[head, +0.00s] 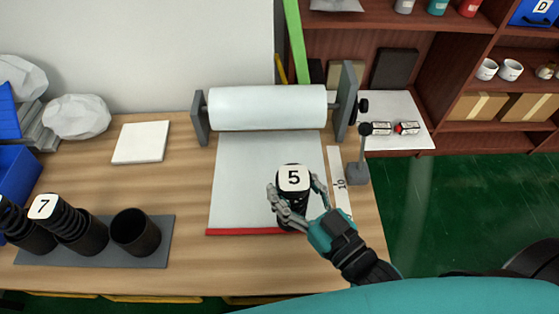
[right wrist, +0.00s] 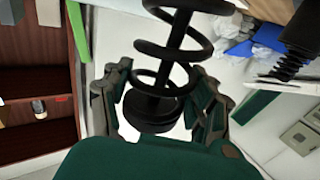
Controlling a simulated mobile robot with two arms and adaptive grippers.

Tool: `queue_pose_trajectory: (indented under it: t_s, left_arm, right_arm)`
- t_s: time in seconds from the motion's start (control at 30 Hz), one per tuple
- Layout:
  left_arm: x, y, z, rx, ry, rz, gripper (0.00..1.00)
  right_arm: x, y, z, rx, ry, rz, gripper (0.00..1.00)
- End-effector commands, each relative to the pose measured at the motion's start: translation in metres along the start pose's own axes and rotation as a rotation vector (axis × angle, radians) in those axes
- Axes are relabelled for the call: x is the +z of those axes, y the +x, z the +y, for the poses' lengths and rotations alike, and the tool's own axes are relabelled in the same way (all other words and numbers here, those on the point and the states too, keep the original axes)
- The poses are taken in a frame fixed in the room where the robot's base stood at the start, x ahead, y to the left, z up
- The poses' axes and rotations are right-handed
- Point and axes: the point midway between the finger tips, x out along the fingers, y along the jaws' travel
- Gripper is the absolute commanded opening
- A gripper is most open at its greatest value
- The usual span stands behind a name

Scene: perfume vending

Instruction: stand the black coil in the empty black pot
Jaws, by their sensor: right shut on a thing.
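The black coil (head: 293,179) carries a white label with a 5 and is over the white paper sheet in the head view. My right gripper (head: 295,191) is shut on it, one finger on each side. In the right wrist view the coil (right wrist: 172,45) stands between the fingers of the gripper (right wrist: 160,95), its round black base low between them. I cannot tell whether its base touches the paper. The empty black pot (head: 135,234) stands upright at the right end of a grey mat (head: 157,253), far left of the gripper. My left gripper is not in view.
Two black pots holding coils, one labelled 7 (head: 82,232), stand left of the empty pot. A paper roll (head: 268,107) on a stand is behind the gripper. A grey post (head: 358,172) stands to its right. Bare wood lies between mat and paper.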

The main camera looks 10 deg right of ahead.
Motion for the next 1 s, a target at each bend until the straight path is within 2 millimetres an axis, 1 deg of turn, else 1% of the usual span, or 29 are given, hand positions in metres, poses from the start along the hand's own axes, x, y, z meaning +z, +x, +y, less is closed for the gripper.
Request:
queue_pose_trajectory:
  t_s: [0.03,0.3,0.4,0.5,0.63,0.67,0.8,0.9,1.0]
  left_arm:
    - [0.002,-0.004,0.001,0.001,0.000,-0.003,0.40]
    - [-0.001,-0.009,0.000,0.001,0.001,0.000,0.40]
    - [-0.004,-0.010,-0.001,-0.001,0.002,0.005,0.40]
    - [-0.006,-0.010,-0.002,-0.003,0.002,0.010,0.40]
    - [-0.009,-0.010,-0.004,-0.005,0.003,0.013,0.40]
    - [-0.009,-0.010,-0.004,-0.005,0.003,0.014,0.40]
    - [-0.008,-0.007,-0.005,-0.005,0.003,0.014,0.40]
    - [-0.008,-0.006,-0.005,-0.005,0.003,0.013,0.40]
    - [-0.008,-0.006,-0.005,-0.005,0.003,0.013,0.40]
  right_arm:
    - [-0.003,0.014,0.006,0.001,-0.004,0.009,0.21]
    - [0.003,0.081,0.035,0.003,-0.004,0.006,0.21]
    - [0.006,0.102,0.043,0.003,-0.003,0.006,0.21]
    - [0.009,0.116,0.049,0.003,0.000,0.004,0.21]
    - [0.012,0.123,0.052,0.003,0.001,0.002,0.21]
    - [0.014,0.124,0.052,0.003,0.001,0.001,0.21]
    - [0.036,0.124,0.052,0.003,0.002,-0.003,0.21]
    - [0.045,0.123,0.052,0.003,0.001,0.000,0.21]
    - [0.046,0.123,0.052,0.002,0.001,0.003,0.21]
